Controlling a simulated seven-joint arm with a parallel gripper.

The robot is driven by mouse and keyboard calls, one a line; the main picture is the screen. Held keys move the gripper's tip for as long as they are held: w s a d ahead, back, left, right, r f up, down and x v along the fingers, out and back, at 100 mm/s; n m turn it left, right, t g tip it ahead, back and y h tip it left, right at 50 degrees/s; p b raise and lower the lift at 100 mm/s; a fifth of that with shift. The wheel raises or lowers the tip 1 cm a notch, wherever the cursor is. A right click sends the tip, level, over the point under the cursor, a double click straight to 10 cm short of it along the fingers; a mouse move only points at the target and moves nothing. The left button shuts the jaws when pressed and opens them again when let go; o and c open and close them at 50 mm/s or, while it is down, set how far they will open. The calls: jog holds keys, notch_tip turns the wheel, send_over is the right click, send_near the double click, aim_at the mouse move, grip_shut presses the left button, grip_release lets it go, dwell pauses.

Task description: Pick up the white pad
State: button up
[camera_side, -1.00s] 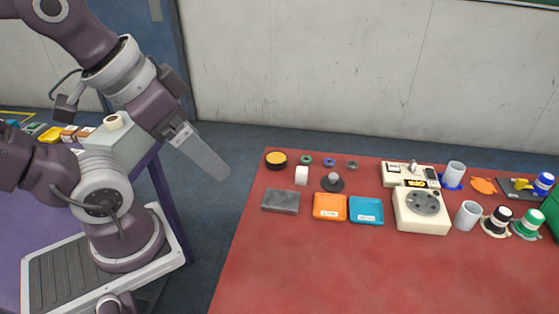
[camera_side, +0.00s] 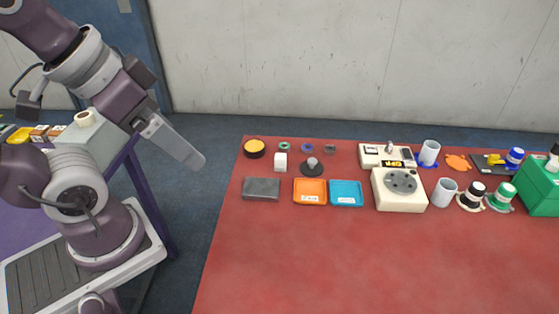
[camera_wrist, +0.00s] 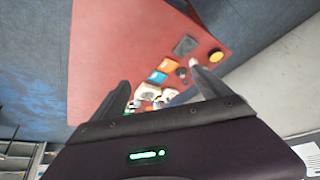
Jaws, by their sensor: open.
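The white pad (camera_side: 280,162) is a small white block standing on the red table near its far left corner, between the yellow-topped black round tin and the grey slab. My gripper (camera_side: 200,163) is in the air left of the table edge, empty and clear of the pad. In the wrist view my gripper (camera_wrist: 160,80) shows its two fingers well apart with nothing between them in their grip. The pad is small in the wrist view, close to the right fingertip and hard to make out.
Around the pad are the yellow-topped tin (camera_side: 254,148), a grey slab (camera_side: 261,188), a dark round base with a grey knob (camera_side: 311,167), and orange (camera_side: 310,199) and blue (camera_side: 346,201) trays. A cream scale (camera_side: 399,202) stands further right. The table's front is clear.

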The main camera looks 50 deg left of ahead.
dwell(0.3)
jog(key=c, duration=0.7)
jog(key=shift+o, duration=0.2)
